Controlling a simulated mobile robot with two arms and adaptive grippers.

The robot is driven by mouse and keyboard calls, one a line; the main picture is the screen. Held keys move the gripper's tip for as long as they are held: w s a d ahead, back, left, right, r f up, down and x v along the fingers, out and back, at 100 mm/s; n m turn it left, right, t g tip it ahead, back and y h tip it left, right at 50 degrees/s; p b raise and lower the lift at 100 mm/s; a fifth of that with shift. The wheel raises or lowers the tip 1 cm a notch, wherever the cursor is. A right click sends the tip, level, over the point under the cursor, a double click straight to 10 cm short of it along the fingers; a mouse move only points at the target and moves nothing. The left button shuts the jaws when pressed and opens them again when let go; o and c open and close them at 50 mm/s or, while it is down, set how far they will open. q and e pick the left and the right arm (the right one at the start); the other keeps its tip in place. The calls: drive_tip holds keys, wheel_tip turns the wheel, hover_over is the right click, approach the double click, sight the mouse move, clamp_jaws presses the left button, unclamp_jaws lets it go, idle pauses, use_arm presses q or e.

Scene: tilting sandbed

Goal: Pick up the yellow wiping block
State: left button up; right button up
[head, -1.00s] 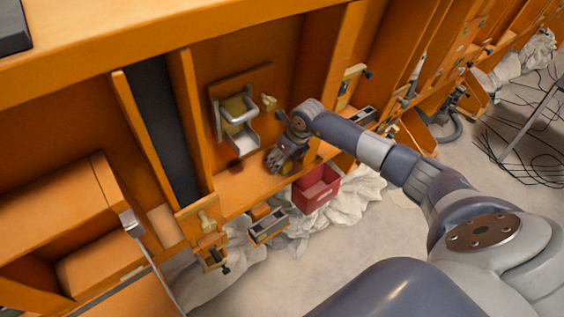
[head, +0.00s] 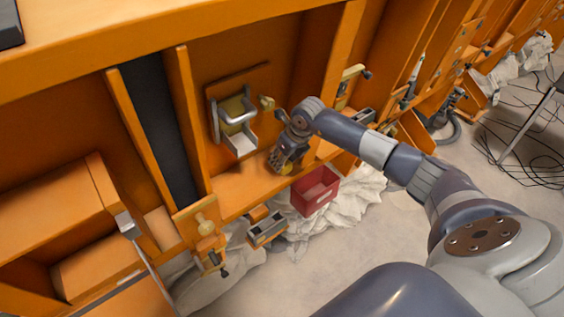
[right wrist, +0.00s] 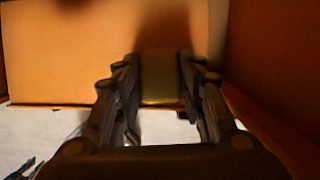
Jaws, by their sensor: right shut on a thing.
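The yellow wiping block (right wrist: 161,78) shows in the right wrist view between the two fingers of my right gripper (right wrist: 160,100). The fingers are shut on its sides. In the head view my right gripper (head: 282,163) points down at the orange ledge, and only a small yellowish part shows at its fingertips. I cannot tell whether the block touches the ledge. My left gripper is not in view.
A red bin (head: 315,191) stands just right of and below the ledge (head: 240,187). A metal-handled fixture (head: 234,122) is on the panel behind, left of the gripper. Clamps line the ledge's front, and white cloth (head: 350,200) lies on the floor.

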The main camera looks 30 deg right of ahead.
drive_tip(key=r+b, duration=0.1)
drive_tip(key=r, duration=0.2)
drive_tip(key=r+b, duration=0.1)
drive_tip(key=r, duration=0.2)
drive_tip(key=shift+s+d+b, duration=0.1)
drive_tip(key=shift+s+b, duration=0.1)
drive_tip(key=shift+b, duration=0.2)
drive_tip(key=s+d+b, duration=0.1)
drive_tip(key=s+b, duration=0.7)
drive_tip(key=s, duration=1.1)
drive_tip(key=shift+d, duration=0.15)
drive_tip(key=shift+s+r, duration=0.1)
drive_tip(key=shift+o, duration=1.1)
drive_tip(key=shift+c, duration=1.4)
